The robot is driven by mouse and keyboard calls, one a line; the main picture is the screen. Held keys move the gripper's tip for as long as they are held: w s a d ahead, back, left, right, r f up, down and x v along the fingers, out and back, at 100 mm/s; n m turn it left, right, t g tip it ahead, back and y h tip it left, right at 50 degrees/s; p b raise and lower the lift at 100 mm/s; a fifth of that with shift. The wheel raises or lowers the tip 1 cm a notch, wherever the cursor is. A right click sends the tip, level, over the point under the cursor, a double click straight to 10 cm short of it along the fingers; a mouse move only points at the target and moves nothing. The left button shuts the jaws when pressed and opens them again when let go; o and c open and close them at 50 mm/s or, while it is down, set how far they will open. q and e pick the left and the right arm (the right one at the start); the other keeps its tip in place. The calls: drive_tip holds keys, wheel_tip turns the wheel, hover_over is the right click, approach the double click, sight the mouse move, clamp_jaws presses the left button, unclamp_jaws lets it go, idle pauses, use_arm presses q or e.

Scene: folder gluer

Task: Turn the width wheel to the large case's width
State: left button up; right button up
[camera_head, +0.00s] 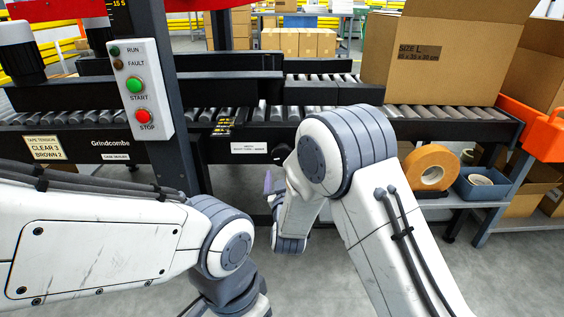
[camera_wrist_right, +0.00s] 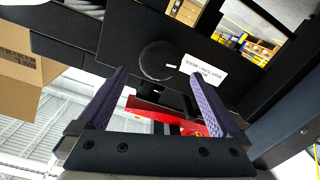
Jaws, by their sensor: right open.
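The width wheel (camera_wrist_right: 158,60) is a plain black round knob on the dark machine side, seen in the right wrist view beside a white label (camera_wrist_right: 204,72). My right gripper (camera_wrist_right: 158,77) is open, its two purple fingers pointing toward the wheel, one on either side of it in that picture. I cannot tell whether they touch it. In the head view my right arm hides most of this gripper; only a purple finger (camera_head: 268,182) shows below the label. The large case (camera_head: 455,55), a brown carton marked SIZE L, stands on the rollers at the right. My left gripper is out of view.
The control post (camera_head: 142,88) with green and red buttons stands at the left. The roller conveyor (camera_head: 410,113) crosses the scene. An orange tape roll (camera_head: 430,167) and a blue bin (camera_head: 482,184) sit on a low shelf at right. Open floor (camera_head: 330,280) shows between my arms.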

sight(282, 159)
drive_tip(key=w+b, duration=0.2)
drive_tip(key=w, duration=0.5)
drive_tip(key=shift+w+a+f+b, duration=0.1)
drive_tip(key=shift+w+b, duration=0.1)
drive_tip(key=shift+b, duration=0.2)
drive_tip(key=shift+w, duration=0.55)
drive_tip(key=c, duration=0.9)
drive_tip(key=shift+a, duration=0.2)
drive_tip(key=shift+c, duration=0.9)
drive_tip(key=shift+d, duration=0.1)
drive_tip(key=shift+m, duration=0.4)
